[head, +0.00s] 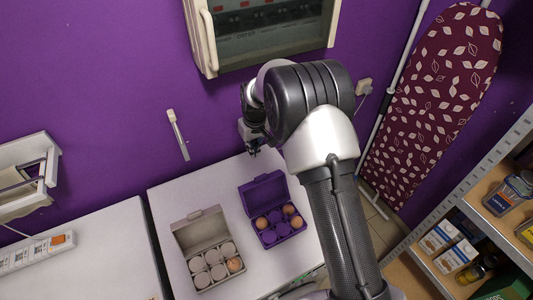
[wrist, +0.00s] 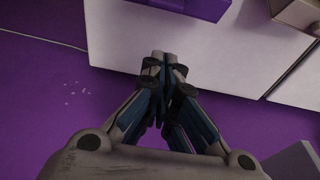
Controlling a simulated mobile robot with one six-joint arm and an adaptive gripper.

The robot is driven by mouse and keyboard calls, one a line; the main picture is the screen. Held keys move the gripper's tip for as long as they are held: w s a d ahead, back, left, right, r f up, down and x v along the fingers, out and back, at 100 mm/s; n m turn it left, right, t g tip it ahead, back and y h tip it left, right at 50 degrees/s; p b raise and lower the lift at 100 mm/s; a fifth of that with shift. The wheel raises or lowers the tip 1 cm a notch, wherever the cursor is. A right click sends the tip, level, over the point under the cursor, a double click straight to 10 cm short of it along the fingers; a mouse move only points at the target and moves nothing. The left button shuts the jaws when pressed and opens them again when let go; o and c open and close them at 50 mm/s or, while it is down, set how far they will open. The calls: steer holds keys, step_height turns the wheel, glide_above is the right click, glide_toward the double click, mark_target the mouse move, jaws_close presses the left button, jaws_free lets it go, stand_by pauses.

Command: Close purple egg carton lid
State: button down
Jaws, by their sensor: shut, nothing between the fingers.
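The purple egg carton (head: 274,222) sits on the white table with its lid (head: 263,194) open, raised at the back toward the wall. Its base holds a few brown eggs, and other cups look empty. Part of the purple carton (wrist: 200,7) shows at the top edge of the wrist view. My gripper (head: 252,150) is behind and above the lid, near the wall, apart from the carton. In the wrist view my gripper (wrist: 162,60) is shut and empty, its fingertips together over the table's edge.
A grey egg carton (head: 205,240) stands open to the left of the purple one, with an egg in it; part of it shows in the wrist view (wrist: 297,14). The white table (head: 168,205) is clear around them. A breaker panel (head: 262,30) hangs on the purple wall above. Shelves (head: 440,215) stand at right.

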step_height(320, 180, down, 9)
steer(key=s, duration=0.1)
steer(key=shift+d, duration=0.3)
stand_by(0.4)
steer(key=shift+s+f, duration=0.1)
stand_by(0.4)
